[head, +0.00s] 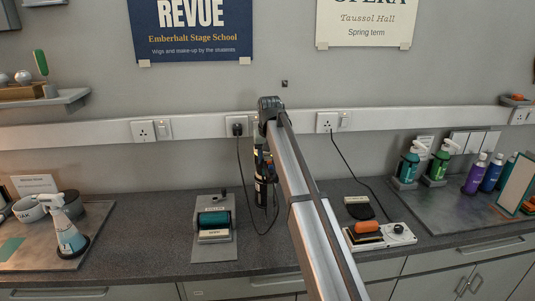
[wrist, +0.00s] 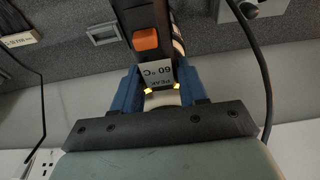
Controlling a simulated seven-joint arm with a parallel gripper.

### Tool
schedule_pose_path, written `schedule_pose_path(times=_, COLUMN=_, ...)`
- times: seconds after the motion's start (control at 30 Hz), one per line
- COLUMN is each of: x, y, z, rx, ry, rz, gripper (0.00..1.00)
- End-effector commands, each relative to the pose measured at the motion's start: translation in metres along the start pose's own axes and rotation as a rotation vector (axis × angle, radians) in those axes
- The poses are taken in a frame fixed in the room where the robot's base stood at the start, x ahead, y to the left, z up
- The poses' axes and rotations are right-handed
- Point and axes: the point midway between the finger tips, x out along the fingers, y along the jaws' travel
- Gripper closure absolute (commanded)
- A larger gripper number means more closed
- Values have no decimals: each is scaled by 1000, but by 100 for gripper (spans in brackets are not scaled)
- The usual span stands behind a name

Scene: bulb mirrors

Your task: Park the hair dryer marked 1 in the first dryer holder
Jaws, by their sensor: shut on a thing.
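My gripper shows in the wrist view (wrist: 163,92), its two blue fingers shut on a black appliance (wrist: 146,15). The appliance has an orange switch and a label reading "PEAK 60 °C"; I take it for the hair dryer, but no number 1 is readable. In the head view the dryer (head: 261,180) hangs upright in front of the wall, above the worktop, partly hidden by my arm. My fingertips are hidden there. No dryer holder can be made out for certain. A grey stand (head: 226,247) with a teal cylinder and labels is left of the dryer.
A black cord (head: 241,175) runs from a wall plug and loops near the dryer. Another cord (head: 357,174) is at right.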

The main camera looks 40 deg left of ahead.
Motion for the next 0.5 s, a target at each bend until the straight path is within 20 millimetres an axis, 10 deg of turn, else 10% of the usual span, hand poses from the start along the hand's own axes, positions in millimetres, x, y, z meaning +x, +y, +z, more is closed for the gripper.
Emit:
schedule_pose_path(times=0.17, x=8, y=0, z=2, rx=0, ry=1, rz=0, gripper=100)
schedule_pose_path(times=0.2, x=7, y=0, z=2, rx=0, ry=1, rz=0, gripper=54)
schedule_pose_path(times=0.5, x=8, y=0, z=2, rx=0, ry=0, rz=0, gripper=28)
